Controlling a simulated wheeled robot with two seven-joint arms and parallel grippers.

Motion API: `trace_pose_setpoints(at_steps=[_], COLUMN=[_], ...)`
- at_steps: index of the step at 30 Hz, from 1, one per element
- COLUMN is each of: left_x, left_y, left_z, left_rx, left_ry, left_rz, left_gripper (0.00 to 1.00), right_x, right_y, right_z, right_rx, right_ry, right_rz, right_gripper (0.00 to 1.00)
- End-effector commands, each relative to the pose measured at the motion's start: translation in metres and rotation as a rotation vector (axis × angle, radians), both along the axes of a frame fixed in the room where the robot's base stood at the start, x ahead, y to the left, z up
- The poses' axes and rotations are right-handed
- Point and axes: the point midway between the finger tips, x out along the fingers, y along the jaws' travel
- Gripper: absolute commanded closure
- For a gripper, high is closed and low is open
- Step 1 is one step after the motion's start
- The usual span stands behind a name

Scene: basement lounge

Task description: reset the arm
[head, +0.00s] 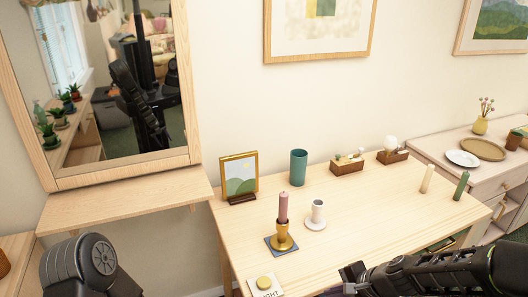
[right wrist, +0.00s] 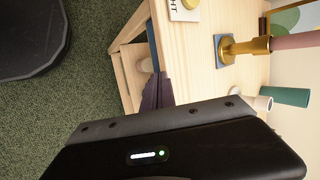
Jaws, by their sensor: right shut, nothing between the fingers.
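My right arm comes in from the right along the table's front edge in the head view. Its gripper (head: 352,278) is shut and empty, near the front edge. My left arm shows only as a rounded dark link at the lower left; its gripper is out of view. On the table (head: 400,215), a pink candle (head: 283,206) stands upright in a brass holder (head: 281,238) on a blue square mat (head: 271,248). A white holder (head: 317,211) without a candle stands beside it. A cream candle (head: 427,179) and a green candle (head: 461,186) stand at the right.
A framed picture (head: 239,178), a teal cup (head: 298,167) and two wooden boxes (head: 346,166) (head: 392,156) line the table's back. A card with a yellow knob (head: 265,284) lies at the front. The right wrist view shows green carpet (right wrist: 60,110) beside the table.

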Motion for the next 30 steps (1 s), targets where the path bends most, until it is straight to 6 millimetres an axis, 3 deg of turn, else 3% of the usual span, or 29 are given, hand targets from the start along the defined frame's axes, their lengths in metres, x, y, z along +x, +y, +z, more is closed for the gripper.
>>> trace_pose_setpoints(at_steps=[5, 8, 11, 15, 18, 21, 30], left_x=[0.000, 0.000, -0.001, 0.000, 0.000, 0.000, 0.000], left_y=[-0.001, -0.001, -0.001, -0.001, -0.001, -0.001, -0.001], left_z=[0.000, 0.000, 0.000, 0.000, 0.000, 0.000, 0.000], left_rx=[-0.001, -0.001, -0.001, -0.001, -0.001, -0.001, -0.001], left_ry=[0.000, 0.000, 0.000, 0.000, 0.000, 0.000, 0.000], left_rz=[-0.002, -0.001, -0.001, -0.002, -0.002, -0.001, -0.002], left_gripper=[0.43, 0.43, 0.43, 0.43, 0.43, 0.43, 0.43], right_x=[-0.030, -0.057, -0.097, -0.171, -0.212, -0.237, -0.243], right_y=[0.002, 0.014, 0.037, 0.076, 0.093, 0.102, 0.108], right_z=[-0.060, -0.097, -0.136, -0.178, -0.192, -0.201, -0.202], right_rx=[-0.173, -0.262, -0.333, -0.357, -0.333, -0.315, -0.311], right_ry=[-0.027, -0.046, -0.065, -0.071, -0.033, 0.003, 0.008], right_rz=[0.143, 0.272, 0.444, 0.689, 0.787, 0.838, 0.863], right_gripper=[1.00, 1.00, 1.00, 1.00, 1.00, 1.00, 1.00])
